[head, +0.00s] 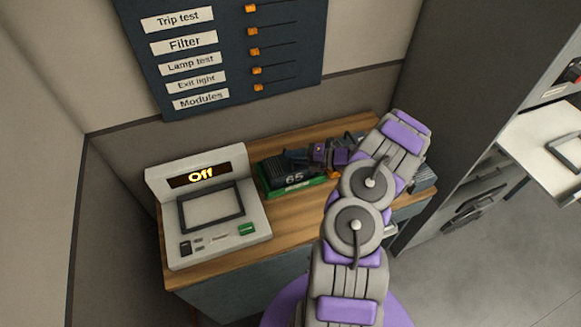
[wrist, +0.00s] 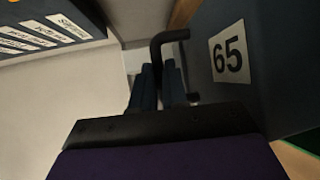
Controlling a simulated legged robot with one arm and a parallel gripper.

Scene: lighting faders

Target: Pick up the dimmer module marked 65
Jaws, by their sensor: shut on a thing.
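The dimmer module marked 65 (head: 294,178) is a dark block with a green base, on the wooden bench right of the console in the head view. In the wrist view its dark face with the white 65 label (wrist: 228,55) fills the right side. My gripper (head: 296,157) reaches it from the right. In the wrist view my gripper (wrist: 158,82) is shut on the module's black handle (wrist: 170,36). The module still appears to be at bench level; whether it is clear of the surface I cannot tell.
A grey console (head: 212,208) with a display reading "Off" stands left of the module. A dark wall panel (head: 225,50) with labelled orange sliders is above. Other dark items (head: 424,177) sit at the bench's right, partly behind my arm. Grey cabinets (head: 480,170) stand at right.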

